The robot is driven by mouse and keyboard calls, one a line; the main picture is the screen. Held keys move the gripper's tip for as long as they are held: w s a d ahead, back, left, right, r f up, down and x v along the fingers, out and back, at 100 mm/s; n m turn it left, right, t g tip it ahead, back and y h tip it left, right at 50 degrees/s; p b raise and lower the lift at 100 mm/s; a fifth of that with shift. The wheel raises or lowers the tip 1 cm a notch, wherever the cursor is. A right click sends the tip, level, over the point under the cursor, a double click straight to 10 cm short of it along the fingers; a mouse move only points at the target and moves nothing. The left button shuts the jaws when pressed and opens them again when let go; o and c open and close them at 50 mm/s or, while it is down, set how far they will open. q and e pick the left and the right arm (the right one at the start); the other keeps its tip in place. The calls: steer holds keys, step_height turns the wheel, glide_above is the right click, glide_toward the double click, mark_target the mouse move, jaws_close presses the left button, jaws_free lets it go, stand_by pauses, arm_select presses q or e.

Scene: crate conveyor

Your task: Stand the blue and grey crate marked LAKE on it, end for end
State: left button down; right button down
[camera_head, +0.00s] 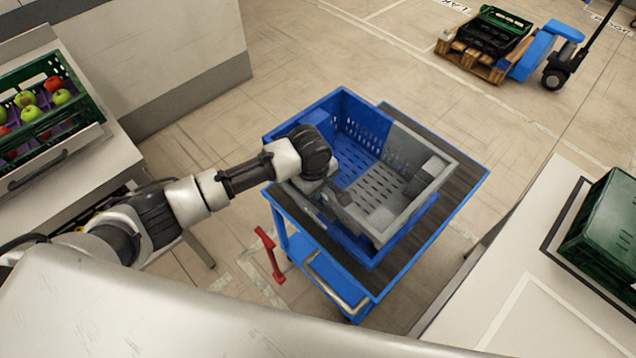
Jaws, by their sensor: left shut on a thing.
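A blue and grey crate (446,178) sits over the blue cart (477,190); its blue half is at the back left, its grey half at the front right. It looks empty, with a slotted floor. Blue wall (376,252) shows below its grey end, perhaps a second crate underneath; I cannot tell whether the two touch. No LAKE mark is readable on the crate. My left gripper (338,196) is shut on the near left wall of the crate; the arm hides part of that wall and the fingertips. My right gripper is out of view.
A green crate of apples (88,108) stands on the left counter. Another green crate (606,235) is on the right-hand table. A pallet (470,60) with dark crates and a blue pallet truck (540,45) stand at the back. Open floor surrounds the cart's far side.

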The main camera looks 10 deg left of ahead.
arm_select(q)
steer(key=shift+w+f, duration=0.1)
steer(key=shift+f, duration=0.15)
steer(key=c, duration=1)
jaws_free()
steer(key=shift+c, duration=0.2)
steer(key=shift+o, duration=0.5)
steer(key=shift+f, duration=0.1)
step_height(320, 180, up, 11)
steer(key=s, duration=0.1)
steer(key=shift+s+a+b, duration=0.25)
steer(key=shift+a+b, duration=0.2)
steer(key=shift+s+f, duration=0.1)
steer(key=shift+f, duration=0.05)
